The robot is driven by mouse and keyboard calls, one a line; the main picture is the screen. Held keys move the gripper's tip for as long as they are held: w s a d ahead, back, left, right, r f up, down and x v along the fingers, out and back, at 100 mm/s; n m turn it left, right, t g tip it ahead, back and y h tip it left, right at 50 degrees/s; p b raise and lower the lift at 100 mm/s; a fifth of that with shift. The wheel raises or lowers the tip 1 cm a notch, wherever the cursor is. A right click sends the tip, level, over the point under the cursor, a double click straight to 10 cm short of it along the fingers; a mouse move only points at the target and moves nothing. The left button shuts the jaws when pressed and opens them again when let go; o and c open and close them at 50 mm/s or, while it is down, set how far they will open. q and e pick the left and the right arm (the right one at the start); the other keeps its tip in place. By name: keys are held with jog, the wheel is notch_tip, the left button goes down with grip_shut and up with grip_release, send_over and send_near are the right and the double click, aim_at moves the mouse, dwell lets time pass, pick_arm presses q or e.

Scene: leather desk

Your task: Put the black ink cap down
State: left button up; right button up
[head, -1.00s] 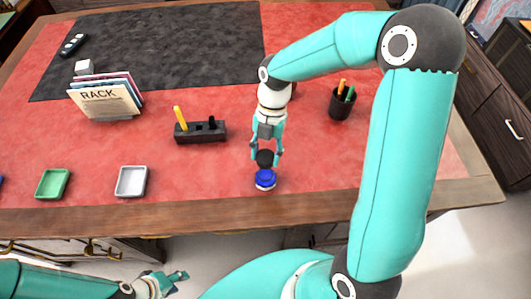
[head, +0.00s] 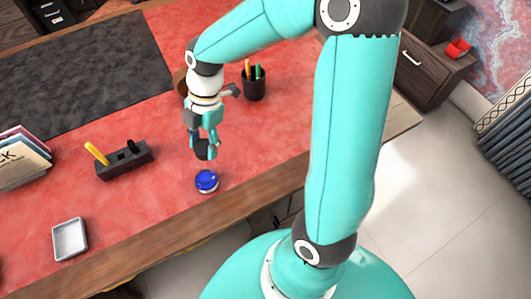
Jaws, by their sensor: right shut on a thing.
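The black ink cap (head: 203,149) is between the fingers of my right gripper (head: 204,147), which is shut on it. The cap is held above the red desk top, a little above and apart from a blue ink pot (head: 206,181) standing near the desk's front edge. My left gripper is outside the head view.
A black pen block (head: 125,161) with a yellow pen stands left of the gripper. A white tray (head: 70,240) lies at the front left. A dark pen cup (head: 254,86) stands behind right. Red desk surface (head: 160,195) is clear between the tray and the ink pot.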

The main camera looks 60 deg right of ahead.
jog(key=s+d+r+m+t+b, duration=0.2)
jog(key=d+m+b, duration=0.1)
jog(key=d+m, duration=0.3)
notch_tip(320, 180, up, 2)
jog(key=m+h+b, duration=0.1)
jog(key=m+b, duration=0.3)
send_over(264, 152)
jog(key=f, duration=1.3)
jog(key=s+f, duration=0.1)
jog(key=f, duration=0.5)
jog(key=shift+d+f+b, duration=0.3)
jog(key=shift+f, duration=0.2)
jog(key=o, duration=1.1)
jog(key=shift+r, duration=0.1)
